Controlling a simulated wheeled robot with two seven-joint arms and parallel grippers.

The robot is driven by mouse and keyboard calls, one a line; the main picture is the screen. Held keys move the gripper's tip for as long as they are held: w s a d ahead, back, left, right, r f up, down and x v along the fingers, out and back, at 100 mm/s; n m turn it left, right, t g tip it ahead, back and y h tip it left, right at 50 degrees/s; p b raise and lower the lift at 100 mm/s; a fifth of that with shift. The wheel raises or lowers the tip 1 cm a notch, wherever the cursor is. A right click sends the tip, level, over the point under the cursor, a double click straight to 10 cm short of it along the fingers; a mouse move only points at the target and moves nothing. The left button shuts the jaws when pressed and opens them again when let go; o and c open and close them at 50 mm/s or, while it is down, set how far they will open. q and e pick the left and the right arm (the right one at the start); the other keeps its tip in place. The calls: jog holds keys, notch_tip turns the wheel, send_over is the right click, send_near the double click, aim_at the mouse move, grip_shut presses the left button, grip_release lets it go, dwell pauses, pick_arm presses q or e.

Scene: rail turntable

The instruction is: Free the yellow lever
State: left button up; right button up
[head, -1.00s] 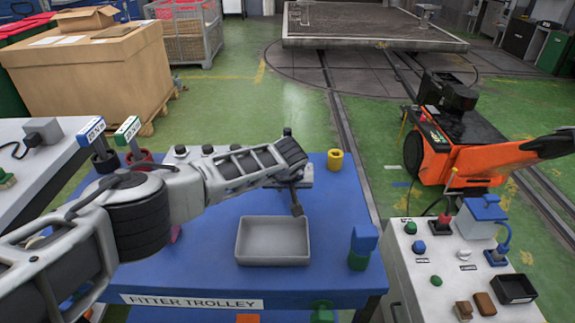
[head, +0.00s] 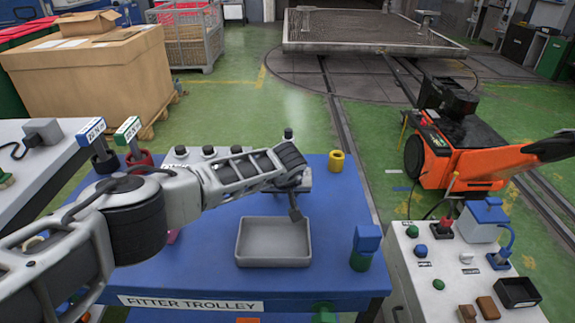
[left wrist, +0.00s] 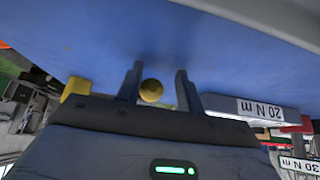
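In the left wrist view a round yellow knob (left wrist: 151,91), perhaps the end of the yellow lever, shows between the two fingers of my left gripper (left wrist: 158,75). The fingers are apart, with a gap on each side of the knob, wider on the right. In the head view my left arm reaches over the blue fitter trolley (head: 205,275), with its gripper (head: 295,200) just behind the grey tray. The lever cannot be made out there. My right gripper is not in view.
An empty grey tray (head: 273,259) lies on the trolley. A yellow cup-like piece (head: 336,162) stands behind it, and a blue-and-green piece (head: 364,247) to its right. Two torque tools with 20 N m and 30 N m tags stand at the left. A control box (head: 437,262) is at right.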

pick_arm(q)
jog(key=shift+s+d+f, duration=0.25)
jog(key=shift+d+f, duration=0.05)
jog(key=shift+d, duration=0.15)
jog(key=shift+s+d+r+p, duration=0.15)
jog(key=shift+r+p, duration=0.4)
jog(key=shift+p, duration=0.4)
jog(key=shift+s+r+p, duration=0.25)
jog(key=shift+r+p, duration=0.3)
jog(key=shift+p, duration=0.1)
jog(key=shift+s+r, duration=0.1)
jog(key=shift+s, duration=0.05)
jog(key=shift+s+a+r, duration=0.15)
jog(key=shift+s+r, duration=0.1)
jog(key=shift+r, duration=0.2)
jog(key=shift+s+a+r, duration=0.1)
jog(key=shift+s+r, duration=0.1)
jog(key=shift+r, duration=0.2)
jog(key=shift+v, duration=1.15)
jog(key=shift+f, duration=0.1)
